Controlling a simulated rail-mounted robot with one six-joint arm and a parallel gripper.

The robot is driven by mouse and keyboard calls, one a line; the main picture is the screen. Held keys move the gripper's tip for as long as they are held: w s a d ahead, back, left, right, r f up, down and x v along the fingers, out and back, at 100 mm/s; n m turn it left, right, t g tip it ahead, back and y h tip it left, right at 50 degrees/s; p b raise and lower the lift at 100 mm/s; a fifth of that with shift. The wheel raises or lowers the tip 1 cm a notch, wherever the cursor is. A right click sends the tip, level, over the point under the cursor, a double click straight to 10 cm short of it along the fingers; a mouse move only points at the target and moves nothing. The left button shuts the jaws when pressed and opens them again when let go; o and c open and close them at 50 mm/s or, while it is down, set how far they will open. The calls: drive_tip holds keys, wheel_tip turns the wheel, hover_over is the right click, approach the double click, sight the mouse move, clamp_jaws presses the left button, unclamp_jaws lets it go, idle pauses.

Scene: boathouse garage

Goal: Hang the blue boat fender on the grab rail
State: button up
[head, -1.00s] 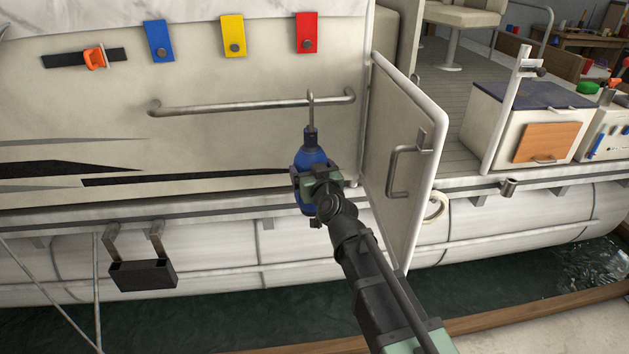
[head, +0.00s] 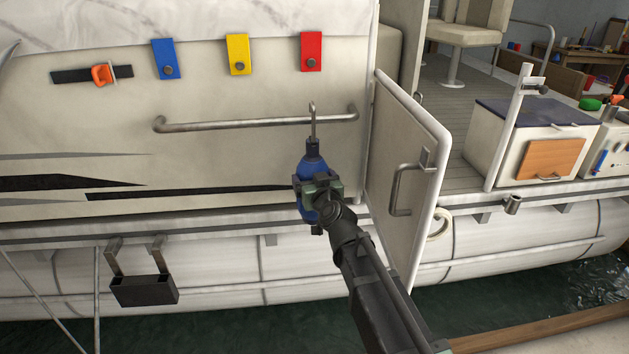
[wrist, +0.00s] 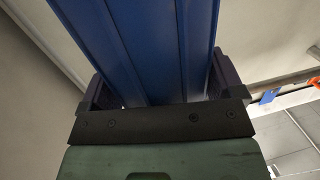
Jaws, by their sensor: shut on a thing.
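The blue boat fender (head: 313,168) is upright, with a dark cap and a grey metal hook (head: 313,118) on top. My gripper (head: 321,190) is shut around the fender's body, and in the wrist view the fender's ribbed blue side (wrist: 150,45) fills the space between the fingers. The grab rail (head: 240,123) is a grey horizontal bar on the pale boat wall. The hook crosses the rail's right part in the head view, its top just above the bar. I cannot tell whether it is around the rail or only in front of it.
An open white gate panel (head: 404,165) with a handle stands just right of the fender. Blue (head: 164,58), yellow (head: 238,54) and red (head: 312,51) tabs hang above the rail. A dark bracket box (head: 144,290) hangs low at left.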

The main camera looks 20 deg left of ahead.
drive_tip(key=shift+w, duration=0.15)
drive_tip(key=x, duration=0.4)
drive_tip(key=shift+w+d+f, duration=0.15)
drive_tip(key=shift+w+d, duration=0.05)
drive_tip(key=shift+w, duration=0.2)
wheel_tip(320, 180, down, 3)
drive_tip(key=b, duration=0.3)
drive_tip(key=shift+s, duration=0.1)
drive_tip(key=o, duration=0.9)
drive_tip(key=shift+b, duration=0.3)
